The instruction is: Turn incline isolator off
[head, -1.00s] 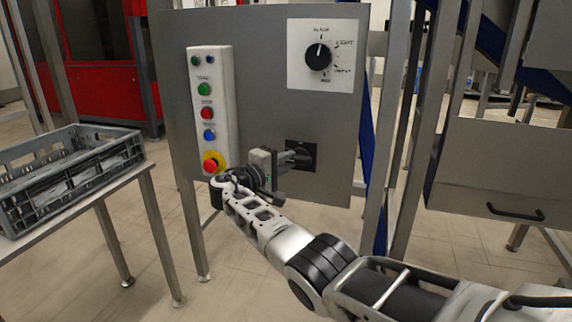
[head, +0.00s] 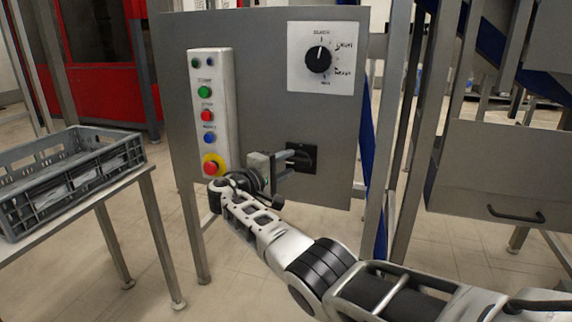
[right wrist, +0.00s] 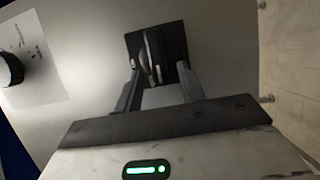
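The isolator is a black square plate with a black handle, low on the grey panel in the head view (head: 312,149). It also shows in the right wrist view, where its handle (right wrist: 151,55) stands out from the plate. My right gripper (head: 296,163) is in front of the isolator and hides part of it. In the right wrist view the fingers of my right gripper (right wrist: 159,72) are apart, one on each side of the handle, with visible gaps; contact with the handle is not apparent. My left gripper is not in view.
A white button box (head: 221,120) with a red stop button (head: 212,168) is left of the gripper. A black rotary selector (head: 318,59) sits above the isolator. A grey crate (head: 75,175) stands on a table at left; a grey chute (head: 495,175) is at right.

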